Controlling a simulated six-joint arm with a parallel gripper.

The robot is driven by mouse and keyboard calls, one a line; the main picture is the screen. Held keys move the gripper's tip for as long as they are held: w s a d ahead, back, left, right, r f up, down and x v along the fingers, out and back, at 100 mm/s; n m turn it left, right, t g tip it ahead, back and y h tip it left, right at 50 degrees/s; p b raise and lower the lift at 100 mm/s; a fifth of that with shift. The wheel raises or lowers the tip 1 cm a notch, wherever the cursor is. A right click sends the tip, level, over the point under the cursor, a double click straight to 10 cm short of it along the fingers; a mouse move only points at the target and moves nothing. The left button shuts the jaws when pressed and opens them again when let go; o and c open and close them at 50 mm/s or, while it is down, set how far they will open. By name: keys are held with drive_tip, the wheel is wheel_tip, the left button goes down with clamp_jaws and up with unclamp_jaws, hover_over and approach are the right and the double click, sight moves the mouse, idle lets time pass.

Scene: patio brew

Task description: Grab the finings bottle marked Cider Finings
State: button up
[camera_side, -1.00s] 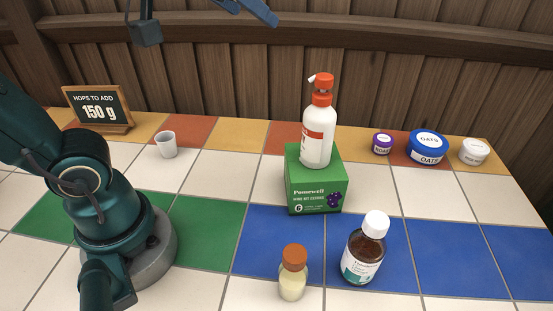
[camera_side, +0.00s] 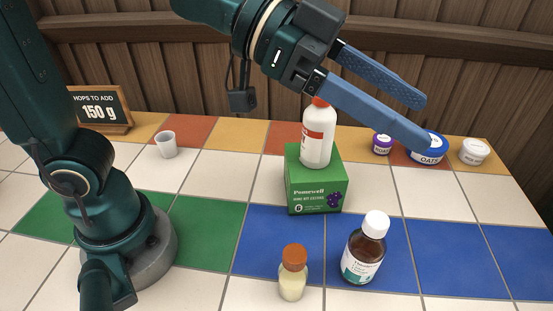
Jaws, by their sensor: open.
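A brown bottle (camera_side: 364,250) with a white cap and a white and teal label stands upright on the blue tiles at the front right. Its label print is too small to read. A small jar (camera_side: 292,275) with an orange-brown cap and pale contents stands at the front. I cannot tell by print which one is marked Cider Finings. My gripper (camera_side: 425,124) is open and empty, its blue fingers apart, high above the table's right half.
A purple-lidded tub (camera_side: 382,144), a blue oats tub (camera_side: 427,147) and a white tub (camera_side: 474,151) stand at the back right. A white cup (camera_side: 166,144) and a "150 g" hops sign (camera_side: 101,110) stand at the back left. Tiles between cup and box are clear.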

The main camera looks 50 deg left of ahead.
sight(356, 234)
wheel_tip(356, 234, down, 16)
drive_tip(key=shift+r, duration=0.2)
drive_tip(key=x, duration=0.5)
drive_tip(key=shift+w+d, duration=0.1)
idle(0.3)
clamp_jaws()
idle(1.4)
